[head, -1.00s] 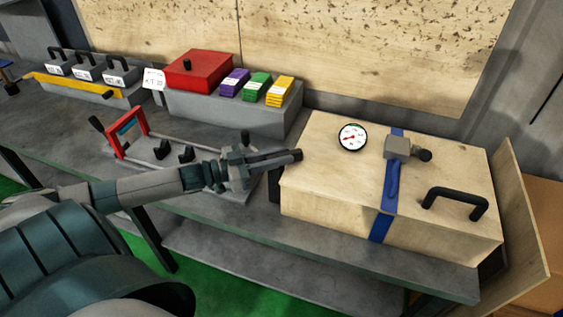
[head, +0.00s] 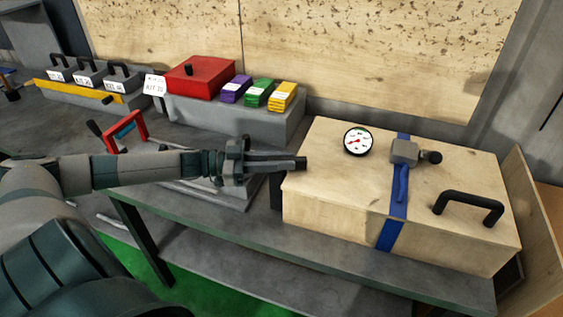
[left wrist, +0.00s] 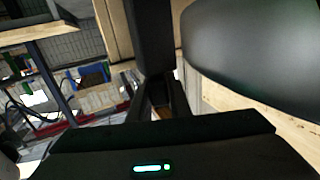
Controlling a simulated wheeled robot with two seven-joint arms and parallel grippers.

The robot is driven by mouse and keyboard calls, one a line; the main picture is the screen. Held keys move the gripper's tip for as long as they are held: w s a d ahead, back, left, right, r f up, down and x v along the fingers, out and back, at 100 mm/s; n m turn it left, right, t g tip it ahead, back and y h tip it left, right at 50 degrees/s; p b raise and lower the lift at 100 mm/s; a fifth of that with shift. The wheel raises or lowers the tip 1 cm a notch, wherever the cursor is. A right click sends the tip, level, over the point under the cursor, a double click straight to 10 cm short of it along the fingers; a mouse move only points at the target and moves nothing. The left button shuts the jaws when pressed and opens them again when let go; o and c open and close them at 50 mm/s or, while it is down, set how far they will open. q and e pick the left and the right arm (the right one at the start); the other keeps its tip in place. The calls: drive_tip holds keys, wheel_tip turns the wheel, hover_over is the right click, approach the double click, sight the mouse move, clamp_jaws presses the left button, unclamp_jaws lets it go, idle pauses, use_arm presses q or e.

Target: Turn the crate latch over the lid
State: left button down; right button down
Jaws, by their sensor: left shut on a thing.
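The pale wooden crate (head: 345,215) stands on the bench at the right, with its lid (head: 340,165) down. A blue strap (head: 391,233) crosses it, and a black handle (head: 468,206) is on its right part. My left gripper (head: 299,163) is at the lid's left edge, its fingers pointing right. It is shut on the crate latch, which the fingers mostly hide. A dark piece (head: 277,190) shows below them at the crate's left end. In the left wrist view the fingers (left wrist: 162,98) are dark, and what they hold is unclear. My right gripper is not in view.
A round gauge (head: 357,141) and a grey block with a black knob (head: 406,151) are on the lid. Behind are a red box (head: 198,80) and purple, green and yellow stacks. A red-handled fixture (head: 126,128) lies beyond my arm.

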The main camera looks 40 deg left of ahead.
use_arm(q)
drive_tip(key=c, duration=1.6)
unclamp_jaws()
drive_tip(key=shift+c, duration=0.2)
